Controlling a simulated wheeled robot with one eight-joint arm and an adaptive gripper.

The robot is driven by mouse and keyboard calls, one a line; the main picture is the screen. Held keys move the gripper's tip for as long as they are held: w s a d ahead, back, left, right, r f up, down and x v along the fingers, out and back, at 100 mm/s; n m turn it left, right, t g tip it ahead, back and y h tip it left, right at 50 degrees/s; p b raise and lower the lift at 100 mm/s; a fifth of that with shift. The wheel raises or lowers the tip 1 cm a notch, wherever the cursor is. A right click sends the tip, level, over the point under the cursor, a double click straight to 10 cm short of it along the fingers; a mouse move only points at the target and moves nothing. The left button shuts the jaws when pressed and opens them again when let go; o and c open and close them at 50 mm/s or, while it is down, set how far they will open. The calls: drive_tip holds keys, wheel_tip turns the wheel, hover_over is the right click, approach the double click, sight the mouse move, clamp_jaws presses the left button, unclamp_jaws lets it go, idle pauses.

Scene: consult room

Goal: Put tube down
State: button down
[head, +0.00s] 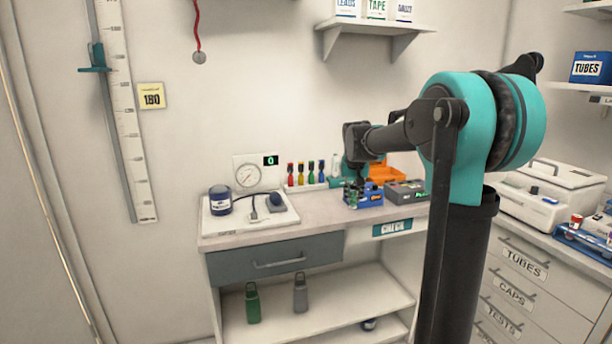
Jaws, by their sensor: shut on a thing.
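My gripper (353,182) hangs below the end of my arm, over the right part of the counter. It is small in the head view and partly lost against the things behind it. It is shut on the tube, but the tube itself is too small and covered to make out clearly. A blue box or rack (370,195) with small coloured items stands on the counter right at the gripper. I cannot tell whether the tube touches the rack or the counter.
A grey box (405,191) and an orange bin (382,172) stand close by. Several coloured tubes or bottles (300,175) line the wall to the left. A white tray (233,222) holds a dark blue jar (220,199). The counter front (325,211) is bare.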

drive_tip(key=s+d+f, duration=0.1)
drive_tip(key=s+f, duration=0.2)
drive_tip(key=f, duration=0.7)
drive_tip(key=s+d+f+n, duration=0.1)
drive_tip(key=s+f, duration=0.2)
drive_tip(key=f, duration=0.7)
drive_tip(key=s+f+n, duration=0.1)
drive_tip(key=s+f, duration=0.2)
drive_tip(key=f, duration=0.7)
drive_tip(key=shift+s+d+f+y, duration=0.2)
drive_tip(key=shift+d+f+y, duration=0.15)
drive_tip(key=shift+d+y, duration=0.05)
